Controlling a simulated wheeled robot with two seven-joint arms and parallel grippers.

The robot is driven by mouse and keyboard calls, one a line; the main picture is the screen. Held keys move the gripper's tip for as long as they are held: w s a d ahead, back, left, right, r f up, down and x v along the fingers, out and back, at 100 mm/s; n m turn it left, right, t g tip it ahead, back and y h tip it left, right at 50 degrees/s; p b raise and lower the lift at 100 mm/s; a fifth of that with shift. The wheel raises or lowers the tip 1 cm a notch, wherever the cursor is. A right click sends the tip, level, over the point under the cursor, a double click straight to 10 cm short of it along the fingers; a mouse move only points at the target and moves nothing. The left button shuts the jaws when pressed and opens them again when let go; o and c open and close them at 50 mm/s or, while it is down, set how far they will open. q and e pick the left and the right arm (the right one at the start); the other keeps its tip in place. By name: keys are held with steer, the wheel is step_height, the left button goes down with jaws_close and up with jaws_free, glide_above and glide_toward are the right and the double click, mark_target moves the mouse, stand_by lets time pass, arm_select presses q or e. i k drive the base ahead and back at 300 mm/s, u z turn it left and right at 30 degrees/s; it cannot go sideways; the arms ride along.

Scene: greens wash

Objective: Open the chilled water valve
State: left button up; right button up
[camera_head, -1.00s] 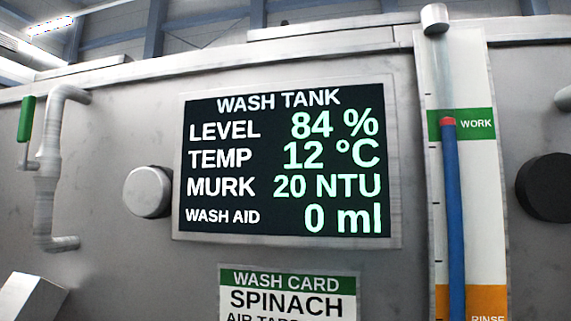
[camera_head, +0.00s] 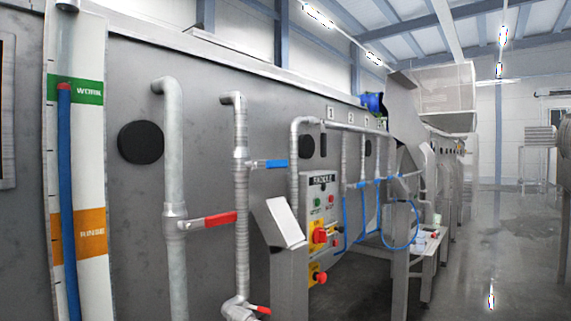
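A valve with a blue lever (camera_head: 271,163) sits on a vertical grey pipe (camera_head: 241,205) on the tank's front. Its lever points right, across the pipe. No label shows that names it as the chilled water valve. A valve with a red lever (camera_head: 207,220) sits lower on the thicker pipe (camera_head: 174,130) to the left, its lever also across the pipe. A small red lever (camera_head: 257,309) shows at the bottom of the blue-lever pipe. Neither of my grippers is in view.
A level gauge (camera_head: 92,150) with WORK and RINSE bands and a black round knob (camera_head: 140,142) are at left. The floor at right (camera_head: 500,230) is clear.

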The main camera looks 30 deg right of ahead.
mark_target(277, 163)
steer(key=z, duration=2.1)
steer(key=i, duration=3.8)
steer(key=u, duration=4.4)
